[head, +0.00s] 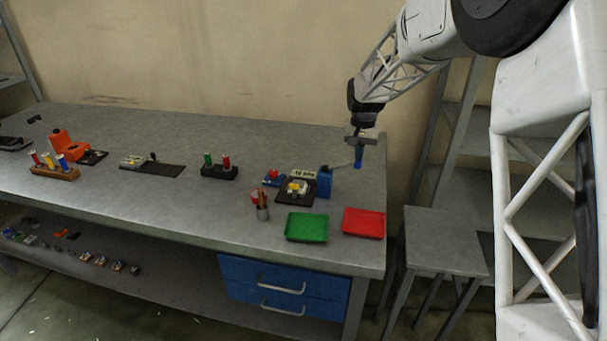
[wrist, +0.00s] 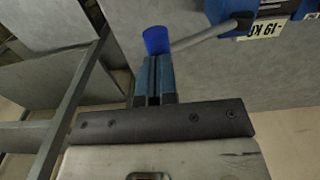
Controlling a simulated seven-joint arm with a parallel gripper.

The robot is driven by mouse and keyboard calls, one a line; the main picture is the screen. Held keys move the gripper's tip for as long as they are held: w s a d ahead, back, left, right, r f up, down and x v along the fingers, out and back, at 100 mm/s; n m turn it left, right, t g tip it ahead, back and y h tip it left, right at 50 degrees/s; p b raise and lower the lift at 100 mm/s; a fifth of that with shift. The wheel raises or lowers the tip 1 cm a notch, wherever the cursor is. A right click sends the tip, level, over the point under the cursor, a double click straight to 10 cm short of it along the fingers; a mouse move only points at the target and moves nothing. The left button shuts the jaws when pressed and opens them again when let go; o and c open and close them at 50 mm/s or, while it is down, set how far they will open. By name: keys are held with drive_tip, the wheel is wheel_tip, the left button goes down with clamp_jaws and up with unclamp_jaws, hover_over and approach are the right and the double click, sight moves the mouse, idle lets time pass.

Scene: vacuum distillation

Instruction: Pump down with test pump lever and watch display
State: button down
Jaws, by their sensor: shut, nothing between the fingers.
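The test pump is a blue block (head: 324,184) at the right part of the bench. A thin grey lever (head: 342,165) runs from it to the right and ends in a blue grip (head: 358,159). My gripper (head: 359,143) is shut and empty, pointing down at the blue grip. In the wrist view, the closed fingers (wrist: 154,78) lie right at the blue grip (wrist: 156,40); I cannot tell if they touch. The display (wrist: 266,28) shows upside down beside the pump and reads about -19 K, the rest cut off at the frame edge.
A green tray (head: 306,227) and a red tray (head: 364,223) lie at the front right. A cup with tools (head: 263,212) stands to their left. A black block with green and red cylinders (head: 219,172) is farther left. The bench ends just right of the lever.

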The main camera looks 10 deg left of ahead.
drive_tip(key=shift+f, duration=4.4)
drive_tip(key=shift+r, duration=4.45)
drive_tip(key=shift+f, duration=0.1)
